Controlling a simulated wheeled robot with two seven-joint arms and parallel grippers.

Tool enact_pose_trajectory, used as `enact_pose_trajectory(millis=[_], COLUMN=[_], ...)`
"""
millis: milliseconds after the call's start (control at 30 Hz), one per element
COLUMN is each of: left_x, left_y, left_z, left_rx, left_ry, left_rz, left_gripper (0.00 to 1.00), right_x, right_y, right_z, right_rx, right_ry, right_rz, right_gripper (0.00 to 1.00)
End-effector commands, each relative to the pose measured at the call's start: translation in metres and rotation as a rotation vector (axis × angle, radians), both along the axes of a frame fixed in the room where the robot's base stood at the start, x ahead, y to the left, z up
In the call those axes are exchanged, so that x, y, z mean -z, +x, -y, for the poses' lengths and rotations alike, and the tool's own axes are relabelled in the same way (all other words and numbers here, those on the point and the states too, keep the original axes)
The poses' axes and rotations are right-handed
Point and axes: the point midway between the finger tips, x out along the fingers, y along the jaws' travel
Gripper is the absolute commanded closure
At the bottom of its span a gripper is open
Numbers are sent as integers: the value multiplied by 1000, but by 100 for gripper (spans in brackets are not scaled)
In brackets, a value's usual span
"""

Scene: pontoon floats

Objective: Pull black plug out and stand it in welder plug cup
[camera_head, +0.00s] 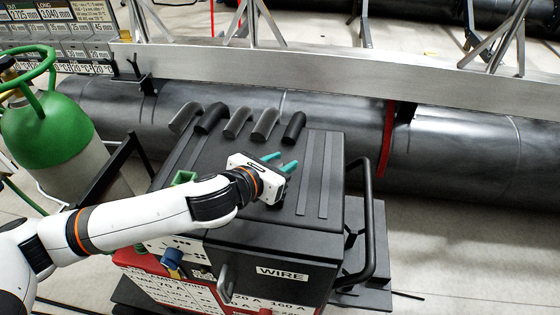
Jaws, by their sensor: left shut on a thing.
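My left gripper (280,161) reaches over the black top of the welder (230,160), with its two teal fingers pointing away from me. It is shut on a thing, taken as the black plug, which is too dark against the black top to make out. I cannot tell whether the plug is clear of its seat. A small green open-topped cup (185,177) stands at the left edge of the welder top, just behind my left forearm; it may be the welder plug cup. My right gripper is not in view.
Several grey to black rounded pieces (238,123) lie in a row at the back of the welder top. A black handle (367,225) rises at its right side. A green gas cylinder (48,130) stands at left. A large black pipe (455,155) runs behind.

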Motion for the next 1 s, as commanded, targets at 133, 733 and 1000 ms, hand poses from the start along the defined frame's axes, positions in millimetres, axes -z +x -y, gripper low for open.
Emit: enact_pose_trajectory(millis=[133,733,1000], left_x=[4,20,26], left_y=[0,0,0], left_z=[0,0,0], left_rx=[0,-1,0], left_ry=[0,0,1], left_rz=[0,0,-1], left_gripper=[93,93,93], right_x=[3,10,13], right_y=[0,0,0], right_z=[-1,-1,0], right_rx=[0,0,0], right_ry=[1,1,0], right_rz=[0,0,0], right_gripper=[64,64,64])
